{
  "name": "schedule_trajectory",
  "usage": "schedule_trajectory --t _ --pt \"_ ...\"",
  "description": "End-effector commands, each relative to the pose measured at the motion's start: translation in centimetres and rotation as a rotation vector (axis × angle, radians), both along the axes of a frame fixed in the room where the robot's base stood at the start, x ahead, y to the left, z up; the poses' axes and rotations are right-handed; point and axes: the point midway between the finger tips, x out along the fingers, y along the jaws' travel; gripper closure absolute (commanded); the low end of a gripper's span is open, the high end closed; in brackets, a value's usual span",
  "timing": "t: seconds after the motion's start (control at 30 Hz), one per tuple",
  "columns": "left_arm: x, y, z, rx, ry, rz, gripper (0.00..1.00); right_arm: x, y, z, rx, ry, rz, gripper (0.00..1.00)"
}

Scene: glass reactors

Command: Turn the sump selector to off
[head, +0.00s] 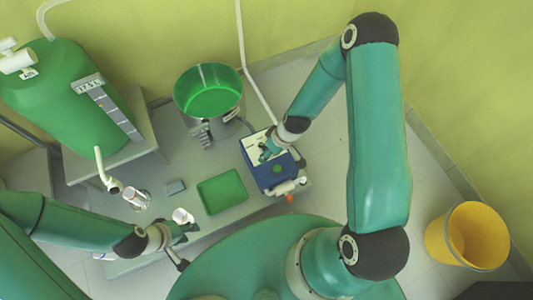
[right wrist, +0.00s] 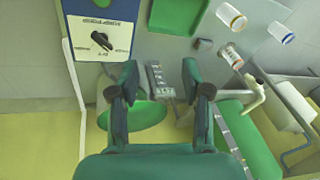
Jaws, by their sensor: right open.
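The sump selector is a black knob (right wrist: 101,40) on the white face of a blue box (right wrist: 88,14) in the right wrist view. The knob lies slanted. The lettering around it is too small to read. In the head view the blue box (head: 265,178) stands at the right end of the grey bench, and my right gripper (head: 268,152) is over its white panel, hiding the knob. In the right wrist view my right gripper (right wrist: 160,80) is open and empty, with the knob to the left of its fingers. My left gripper (head: 189,246) is open and empty by the bench's front edge.
A green tray (head: 222,191), a steel pot with green inside (head: 209,92) and a labelled jar (head: 137,199) stand on the bench (head: 180,150). A white cup (head: 182,216) is close to my left gripper. A green tank (head: 65,95) is at left, a yellow bin (head: 468,237) at right.

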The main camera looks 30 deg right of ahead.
Motion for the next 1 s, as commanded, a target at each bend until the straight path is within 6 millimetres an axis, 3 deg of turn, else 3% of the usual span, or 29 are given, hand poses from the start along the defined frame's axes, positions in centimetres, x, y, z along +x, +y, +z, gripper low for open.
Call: schedule_trajectory --t 0.03,0.2,0.3,0.47,0.67,1.0 --pt "0.0 0.0 -4.2 0.000 0.000 0.000 0.60 1.9 -1.9 -4.2 -0.017 -0.038 0.050 0.52" --pt "0.0 0.0 -9.4 0.000 0.000 0.000 0.60 6.3 -7.0 -8.9 -0.067 -0.153 0.248 0.52" --pt "0.0 0.0 -11.3 0.000 -0.001 0.000 0.60 8.0 -9.3 -10.3 -0.090 -0.205 0.333 0.52" --pt "0.0 0.0 -12.6 0.000 -0.001 0.000 0.60 9.4 -11.2 -11.1 -0.113 -0.255 0.413 0.52" --pt "0.0 0.0 -12.8 0.000 -0.001 0.000 0.60 10.0 -11.2 -12.2 -0.117 -0.264 0.435 0.52" --pt "0.0 0.0 -13.8 0.000 -0.001 0.000 0.60 11.7 -9.4 -18.4 -0.116 -0.262 0.435 0.52"
